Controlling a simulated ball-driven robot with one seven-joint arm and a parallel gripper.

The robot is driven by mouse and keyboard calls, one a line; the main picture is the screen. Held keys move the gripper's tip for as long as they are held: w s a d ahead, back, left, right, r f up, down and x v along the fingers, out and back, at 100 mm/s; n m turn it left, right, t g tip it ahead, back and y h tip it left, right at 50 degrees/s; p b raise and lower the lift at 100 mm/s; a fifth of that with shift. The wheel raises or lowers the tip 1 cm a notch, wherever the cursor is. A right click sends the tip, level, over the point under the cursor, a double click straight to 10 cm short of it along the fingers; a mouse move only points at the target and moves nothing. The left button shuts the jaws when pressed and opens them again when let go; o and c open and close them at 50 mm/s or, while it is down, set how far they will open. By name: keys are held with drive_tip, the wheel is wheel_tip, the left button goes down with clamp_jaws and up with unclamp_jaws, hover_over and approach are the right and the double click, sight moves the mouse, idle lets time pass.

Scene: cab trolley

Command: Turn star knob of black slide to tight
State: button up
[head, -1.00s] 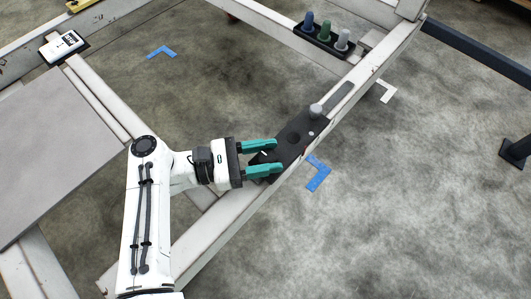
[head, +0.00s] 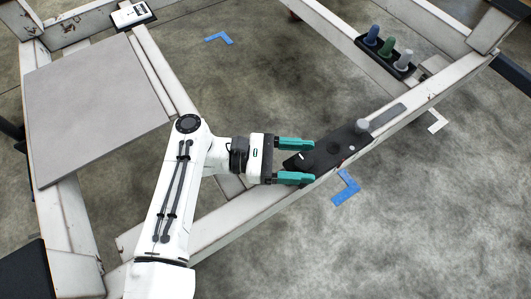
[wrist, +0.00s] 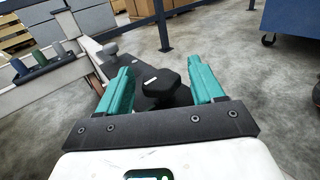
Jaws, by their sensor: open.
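The black slide (head: 326,155) lies along the white beam in the head view. Its black star knob (wrist: 161,84) stands at the near end and carries a small white mark on top. In the head view the star knob (head: 298,159) is low and dark against the slide, so its outline is hard to make out. My gripper (head: 312,161), with two teal fingers, is open with one finger on each side of the star knob. In the wrist view my gripper (wrist: 160,68) shows gaps between the knob and both fingers.
A grey round knob (head: 362,126) stands farther along the slide. A black holder (head: 398,68) with blue, green and grey pegs sits on the frame at the upper right. A grey panel (head: 90,100) covers the left. Blue tape (head: 346,188) marks the floor beside the beam.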

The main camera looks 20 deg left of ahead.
drive_tip(key=v, duration=1)
drive_tip(key=shift+a, duration=0.25)
drive_tip(key=shift+s, duration=0.1)
